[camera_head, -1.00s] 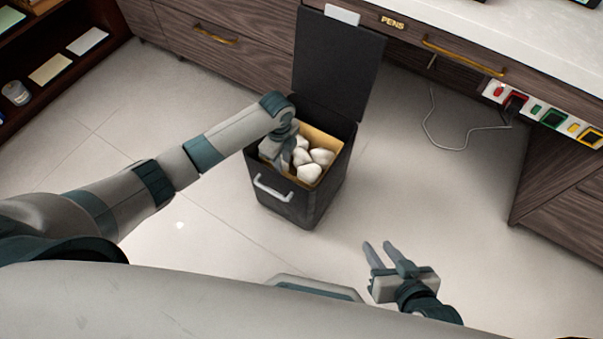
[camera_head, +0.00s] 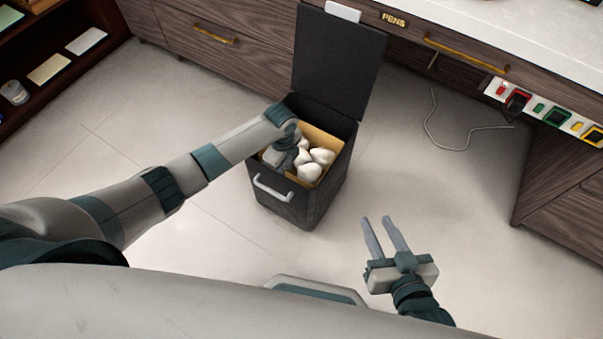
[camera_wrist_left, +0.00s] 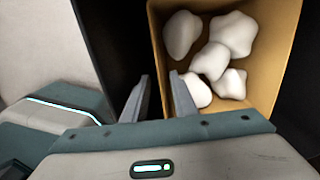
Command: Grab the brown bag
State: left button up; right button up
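The brown bag (camera_head: 321,138) stands open inside the black bin (camera_head: 293,205), with several white crumpled lumps (camera_head: 310,172) in it. My left gripper (camera_head: 284,157) reaches down into the bin at the bag's left side; its fingertips are hidden in the head view. In the left wrist view, my left gripper (camera_wrist_left: 160,77) is open, with one finger over the dark gap beside the brown bag (camera_wrist_left: 277,55) and the other on the bag's inner side. The bag's edge lies between them, apparently not clamped. My right gripper (camera_head: 377,218) is open and empty, right of the bin.
The bin's lid (camera_head: 337,66) stands raised at the back. Wooden drawers (camera_head: 215,55) and a white desktop (camera_head: 490,35) are behind it. A power strip (camera_head: 545,115) and a loose cable (camera_head: 465,143) are at right. The floor around the bin is clear.

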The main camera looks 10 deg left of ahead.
dwell(0.5)
pick_arm(q)
grip_shut()
dwell(1.3)
